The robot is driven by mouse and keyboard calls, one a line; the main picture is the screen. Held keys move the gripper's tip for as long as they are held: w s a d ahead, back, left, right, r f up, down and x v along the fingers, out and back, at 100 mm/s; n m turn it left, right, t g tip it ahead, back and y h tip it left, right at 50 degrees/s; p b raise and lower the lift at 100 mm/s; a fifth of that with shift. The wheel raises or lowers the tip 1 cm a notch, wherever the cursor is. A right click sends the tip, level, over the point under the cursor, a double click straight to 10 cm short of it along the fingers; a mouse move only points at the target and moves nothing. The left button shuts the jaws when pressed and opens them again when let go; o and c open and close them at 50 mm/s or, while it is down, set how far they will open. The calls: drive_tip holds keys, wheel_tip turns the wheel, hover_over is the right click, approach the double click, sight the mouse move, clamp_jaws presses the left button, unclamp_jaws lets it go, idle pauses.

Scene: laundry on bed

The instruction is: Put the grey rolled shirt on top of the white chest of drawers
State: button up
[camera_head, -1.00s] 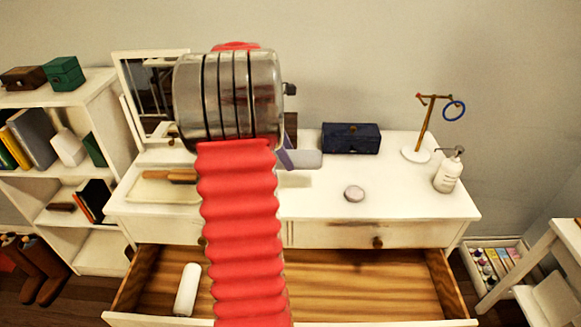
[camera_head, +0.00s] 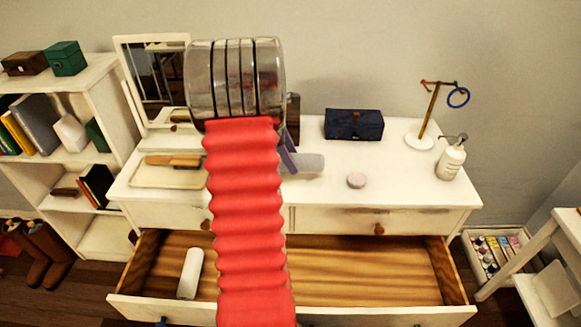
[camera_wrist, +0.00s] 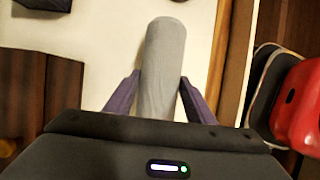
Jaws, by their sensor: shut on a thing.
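The grey rolled shirt (camera_head: 310,163) is at the middle of the white chest of drawers' top (camera_head: 410,185), partly hidden behind my arm in the head view. In the wrist view the grey roll (camera_wrist: 165,60) points away from me between two purple fingers. My gripper (camera_wrist: 159,95) is shut on it. In the head view my gripper (camera_head: 290,155) is mostly hidden, with one purple finger beside the roll. The roll is over or on the white top; I cannot tell whether it touches.
The open drawer (camera_head: 380,275) holds a white roll (camera_head: 190,273).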

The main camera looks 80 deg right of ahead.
drive_tip(key=shift+f, duration=1.6)
drive_tip(key=o, duration=1.3)
drive_tip(key=shift+f, duration=0.1)
drive_tip(key=shift+c, duration=0.2)
drive_tip(key=v, duration=1.2)
drive_tip(key=shift+w, duration=0.1)
